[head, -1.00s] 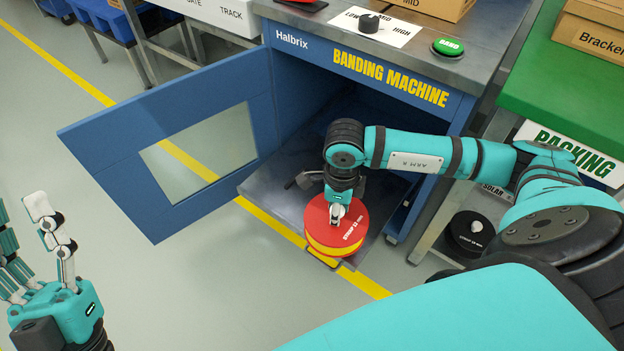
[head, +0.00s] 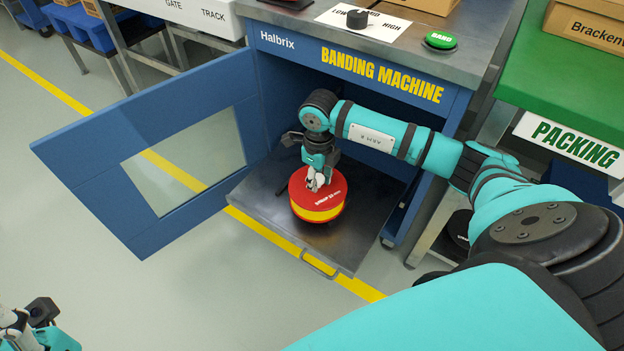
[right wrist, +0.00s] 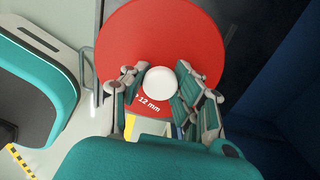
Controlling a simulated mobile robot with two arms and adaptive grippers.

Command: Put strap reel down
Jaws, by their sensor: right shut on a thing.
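The strap reel (head: 322,207) is a round red reel with a yellow band around its side. It is at the metal pull-out tray (head: 260,203) of the banding machine, top face up; whether its underside touches the tray is hard to tell. My right gripper (head: 318,185) is above the reel and shut on its white centre knob. In the right wrist view the fingers (right wrist: 168,92) close around the knob, over the red face (right wrist: 150,35). My left gripper (head: 30,322) is only partly visible at the lower left corner, apart from everything; its fingers are cut off.
The banding machine's blue door (head: 160,150) with a window stands open on the left. The machine's cavity is behind the tray. A green button (head: 440,40) and a dial (head: 358,19) are on its top. The green packing table (head: 560,95) is on the right. Bare tray shows in front of the reel.

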